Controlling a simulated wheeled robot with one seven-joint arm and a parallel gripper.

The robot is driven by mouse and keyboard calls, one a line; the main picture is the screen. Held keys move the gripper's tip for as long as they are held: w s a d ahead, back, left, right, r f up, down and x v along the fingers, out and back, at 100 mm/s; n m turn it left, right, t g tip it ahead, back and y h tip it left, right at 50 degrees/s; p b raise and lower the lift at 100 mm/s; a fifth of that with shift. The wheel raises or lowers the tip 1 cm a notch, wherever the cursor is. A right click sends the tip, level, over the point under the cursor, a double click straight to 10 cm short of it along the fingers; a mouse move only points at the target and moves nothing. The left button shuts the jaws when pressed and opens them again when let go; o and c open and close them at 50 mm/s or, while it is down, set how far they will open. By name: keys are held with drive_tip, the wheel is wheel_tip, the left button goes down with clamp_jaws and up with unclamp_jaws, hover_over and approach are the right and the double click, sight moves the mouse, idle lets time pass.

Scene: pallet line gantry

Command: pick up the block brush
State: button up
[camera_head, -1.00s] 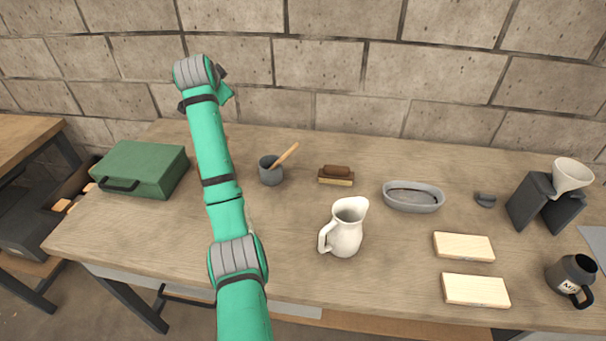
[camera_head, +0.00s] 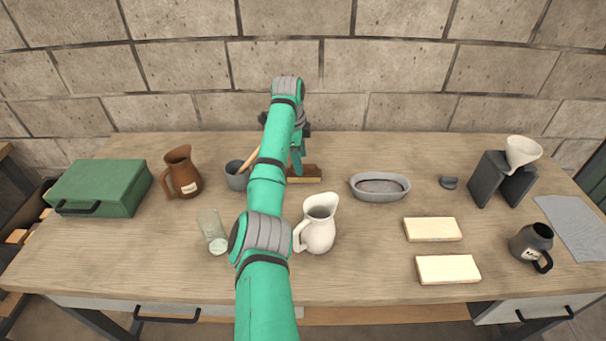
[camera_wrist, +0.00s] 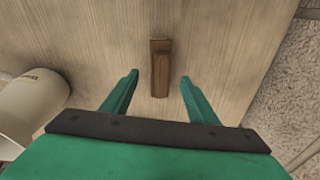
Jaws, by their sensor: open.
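The block brush (camera_head: 306,175) lies on the table near its back, partly hidden behind my arm in the head view. It has a brown top over a paler base. In the wrist view the brush (camera_wrist: 161,66) lies lengthwise ahead of my gripper, roughly centred between the finger lines. My gripper (camera_wrist: 159,82) is open and empty, its two green fingers apart with the brush's near end between them in the picture. In the head view my gripper (camera_head: 298,160) hangs over the brush, and its fingertips are mostly hidden.
A grey mortar (camera_head: 237,176) with a wooden pestle stands left of the brush, and a brown jug (camera_head: 181,173) further left. A grey oval dish (camera_head: 379,187) is to the right. A white pitcher (camera_head: 318,226) stands in front. Bare tabletop lies between dish and brush.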

drive_tip(key=shift+w+d+f, duration=0.1)
drive_tip(key=shift+d+f, duration=0.1)
drive_tip(key=shift+f, duration=0.75)
drive_tip(key=shift+w+d+f, duration=0.1)
drive_tip(key=shift+d+f, duration=0.05)
drive_tip(key=shift+f, duration=0.8)
drive_tip(key=shift+w+d+f, duration=0.1)
drive_tip(key=shift+d+f, duration=0.1)
drive_tip(key=shift+f, duration=0.75)
drive_tip(key=c, duration=1.3)
